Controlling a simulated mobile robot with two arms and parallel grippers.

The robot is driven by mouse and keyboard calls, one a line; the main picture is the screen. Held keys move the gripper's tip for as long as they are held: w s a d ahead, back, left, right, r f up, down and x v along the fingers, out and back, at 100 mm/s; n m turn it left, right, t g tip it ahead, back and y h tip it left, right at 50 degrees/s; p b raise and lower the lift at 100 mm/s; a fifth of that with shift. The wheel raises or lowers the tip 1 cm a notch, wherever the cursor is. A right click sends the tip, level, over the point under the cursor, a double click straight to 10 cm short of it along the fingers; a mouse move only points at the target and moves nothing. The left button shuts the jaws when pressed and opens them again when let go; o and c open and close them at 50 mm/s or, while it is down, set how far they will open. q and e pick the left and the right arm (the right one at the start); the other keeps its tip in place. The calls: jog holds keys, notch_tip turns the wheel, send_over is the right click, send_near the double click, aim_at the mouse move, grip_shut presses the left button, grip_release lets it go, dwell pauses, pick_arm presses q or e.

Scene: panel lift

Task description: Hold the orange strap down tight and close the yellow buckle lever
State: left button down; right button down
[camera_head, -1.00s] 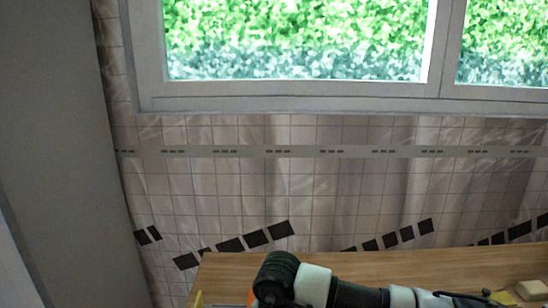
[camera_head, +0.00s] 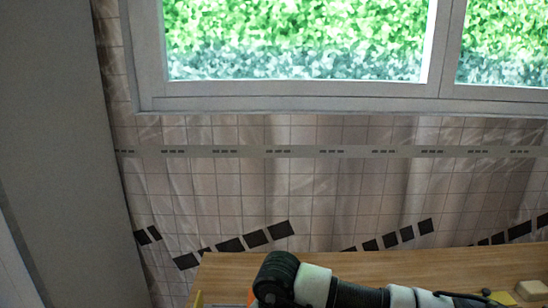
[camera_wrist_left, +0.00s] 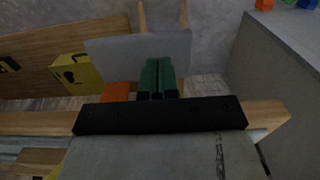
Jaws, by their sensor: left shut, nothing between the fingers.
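In the left wrist view my left gripper (camera_wrist_left: 158,90) has its green fingers together with nothing between them. An orange piece (camera_wrist_left: 115,92), perhaps part of the strap, shows just left of the fingers; I cannot tell whether they touch. A yellow piece with black marks (camera_wrist_left: 80,74) lies further left; I cannot tell whether it is the buckle lever. In the head view a small orange patch (camera_head: 251,296) shows beside an arm link of mine, and a thin yellow bit (camera_head: 199,298) stands at the lower left. The buckle cannot be made out. My right gripper is not in view.
A wooden tabletop (camera_head: 400,264) runs under the tiled wall and window. A cream block (camera_head: 531,290) lies at its right. In the wrist view a grey plate (camera_wrist_left: 110,52) is behind the fingers, and a grey surface (camera_wrist_left: 275,60) at right carries small orange and blue blocks.

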pick_arm(q)
jog(key=shift+f, duration=0.15)
dwell(0.4)
jog(key=shift+f, duration=2.65)
jog(key=shift+s+f, duration=0.2)
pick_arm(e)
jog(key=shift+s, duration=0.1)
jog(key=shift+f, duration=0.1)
